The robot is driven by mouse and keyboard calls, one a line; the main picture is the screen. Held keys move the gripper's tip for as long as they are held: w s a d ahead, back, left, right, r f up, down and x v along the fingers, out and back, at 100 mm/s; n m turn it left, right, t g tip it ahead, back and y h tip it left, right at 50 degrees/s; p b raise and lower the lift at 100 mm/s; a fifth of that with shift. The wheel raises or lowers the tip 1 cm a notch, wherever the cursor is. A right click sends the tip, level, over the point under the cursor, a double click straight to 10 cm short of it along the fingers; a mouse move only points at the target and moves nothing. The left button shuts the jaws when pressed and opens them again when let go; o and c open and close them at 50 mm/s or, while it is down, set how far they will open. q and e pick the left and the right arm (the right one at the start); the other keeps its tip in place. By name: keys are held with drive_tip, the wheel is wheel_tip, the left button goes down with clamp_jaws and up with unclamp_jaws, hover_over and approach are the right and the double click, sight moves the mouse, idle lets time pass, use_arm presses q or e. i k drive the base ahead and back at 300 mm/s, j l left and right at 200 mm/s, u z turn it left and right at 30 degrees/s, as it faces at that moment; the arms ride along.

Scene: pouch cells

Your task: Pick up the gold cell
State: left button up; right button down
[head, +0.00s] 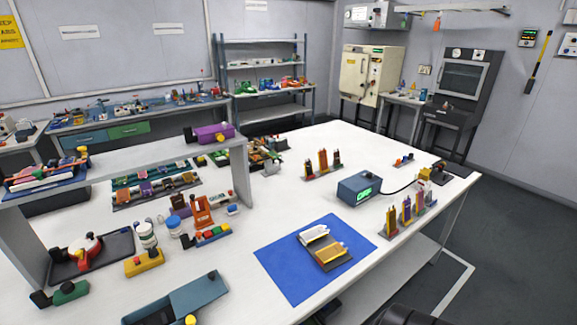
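A gold, flat cell (331,252) lies on a dark plate on the blue mat (285,275), at the front middle of the white table. A whitish flat cell (313,234) lies just behind it. Small tabs seem to show at the gold cell's edge, but they are too small to make out well. Other upright cells in orange, gold and purple tones stand in a rack (408,222) to the right and in another rack (323,172) farther back. Neither of my grippers is in view.
A blue-grey meter box (358,188) with a green display and a black cable stands behind the mat. A grey raised shelf (120,170), bottles, tools and trays crowd the table's left. An open blue-grey box (190,300) lies at the front.

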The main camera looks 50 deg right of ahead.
sight(331, 252)
drive_tip(key=z, duration=1.95)
drive_tip(key=k, duration=0.05)
